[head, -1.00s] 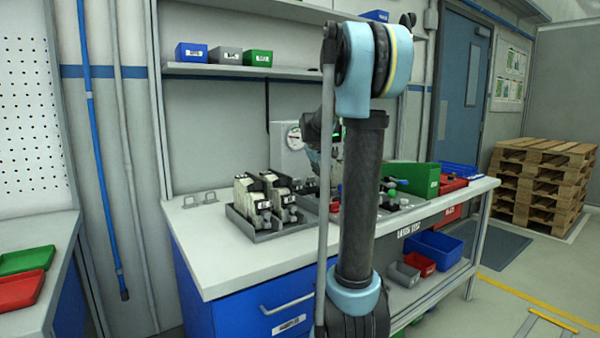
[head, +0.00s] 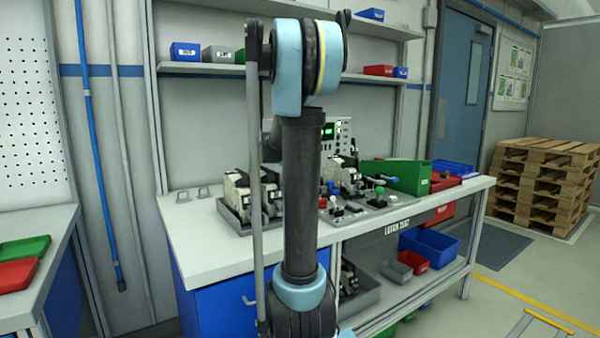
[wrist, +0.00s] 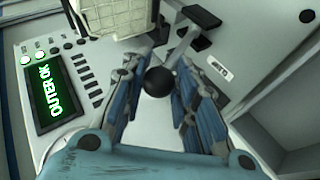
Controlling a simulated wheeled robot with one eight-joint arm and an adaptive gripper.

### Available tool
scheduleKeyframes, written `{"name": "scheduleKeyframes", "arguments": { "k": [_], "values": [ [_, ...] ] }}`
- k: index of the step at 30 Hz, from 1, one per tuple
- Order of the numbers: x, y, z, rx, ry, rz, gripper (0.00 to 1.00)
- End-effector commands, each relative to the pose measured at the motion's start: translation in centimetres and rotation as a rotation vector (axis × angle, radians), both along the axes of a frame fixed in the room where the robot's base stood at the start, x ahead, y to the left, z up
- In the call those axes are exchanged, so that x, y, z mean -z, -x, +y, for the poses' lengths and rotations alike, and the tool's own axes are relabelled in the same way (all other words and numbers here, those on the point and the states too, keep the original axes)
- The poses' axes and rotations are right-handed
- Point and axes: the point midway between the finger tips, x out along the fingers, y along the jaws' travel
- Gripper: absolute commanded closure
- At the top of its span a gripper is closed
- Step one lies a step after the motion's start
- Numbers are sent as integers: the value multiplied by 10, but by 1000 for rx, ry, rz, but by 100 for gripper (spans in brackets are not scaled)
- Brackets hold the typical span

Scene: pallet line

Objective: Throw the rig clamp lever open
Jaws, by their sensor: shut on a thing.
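In the wrist view, the clamp lever shows as a round black knob (wrist: 158,81) on a thin metal rod that runs up and right toward a black clamp part. My gripper (wrist: 162,90) has its two blue-padded fingers on either side of the knob, shut on it. A pale ribbed block (wrist: 108,22) sits beside the lever at the top. The rig's panel display (wrist: 55,92) glows green and reads "OUTER OK". In the head view, my arm hides the gripper and the lever; the rig panel (head: 343,128) shows just right of the arm.
A tray of latch units (head: 232,217) stands on the bench left of my arm. A control plate with knobs (head: 372,203), a green bin (head: 405,176) and a red bin (head: 443,182) lie to the right. The bench's front left (head: 205,260) is clear.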

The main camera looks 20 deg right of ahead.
Motion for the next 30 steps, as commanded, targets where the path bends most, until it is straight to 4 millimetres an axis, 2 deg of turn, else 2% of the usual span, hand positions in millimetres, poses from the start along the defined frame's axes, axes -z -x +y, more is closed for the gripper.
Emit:
{"name": "scheduleKeyframes", "arguments": {
  "k": [13,14,15,16,30],
  "values": [
    [-1,-1,0,-2,0,-4,100],
    [-1,-1,0,-2,-1,-3,67],
    [-1,-1,0,-2,-1,-3,58],
    [-1,0,0,-2,-1,-3,54],
    [-5,5,4,0,-1,-1,54]
  ]
}}
